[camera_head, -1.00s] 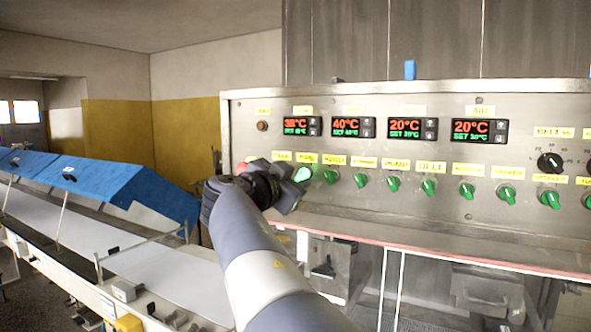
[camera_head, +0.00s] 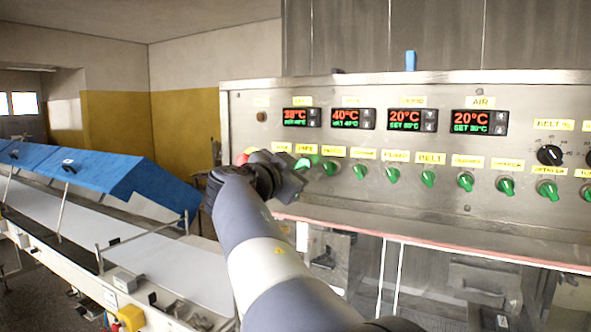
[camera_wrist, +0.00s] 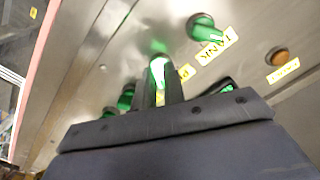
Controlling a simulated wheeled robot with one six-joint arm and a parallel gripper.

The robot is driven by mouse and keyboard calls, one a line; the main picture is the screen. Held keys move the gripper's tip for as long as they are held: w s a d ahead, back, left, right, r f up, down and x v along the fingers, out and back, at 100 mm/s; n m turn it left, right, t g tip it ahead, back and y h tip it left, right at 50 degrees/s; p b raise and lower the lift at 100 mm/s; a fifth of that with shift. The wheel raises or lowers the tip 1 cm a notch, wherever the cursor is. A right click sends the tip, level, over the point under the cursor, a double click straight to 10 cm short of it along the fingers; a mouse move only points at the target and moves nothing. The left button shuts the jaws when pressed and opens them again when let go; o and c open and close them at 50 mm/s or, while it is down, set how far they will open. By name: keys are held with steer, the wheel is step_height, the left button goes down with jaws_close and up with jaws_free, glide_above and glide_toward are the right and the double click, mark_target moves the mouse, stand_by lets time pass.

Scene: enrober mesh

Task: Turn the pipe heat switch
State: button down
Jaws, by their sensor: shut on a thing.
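The pipe switch is a green knob (camera_wrist: 158,70) on the steel control panel (camera_wrist: 255,25), with a yellow label starting with "P" partly showing beside it in the wrist view. My gripper (camera_wrist: 160,88) is shut on this knob, with one dark finger on each side. In the head view my gripper (camera_head: 288,172) is against the left end of the switch row and hides much of the knob. The green tank switch (camera_wrist: 203,27) sits beside it with its "TANK" label, clear of the fingers.
More green switches (camera_head: 428,179) continue to the right along the panel, below several temperature displays (camera_head: 405,119). An orange lamp (camera_wrist: 280,56) is near the tank switch. A conveyor with a blue cover (camera_head: 125,180) stands at the left.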

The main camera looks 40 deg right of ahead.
steer(key=shift+n+b, duration=0.3)
steer(key=shift+b, duration=0.05)
steer(key=shift+s+n+b, duration=0.1)
steer(key=shift+n+b, duration=2.1)
steer(key=shift+n, duration=3.5)
steer(key=c, duration=1.5)
jaws_free()
steer(key=shift+a, duration=0.1)
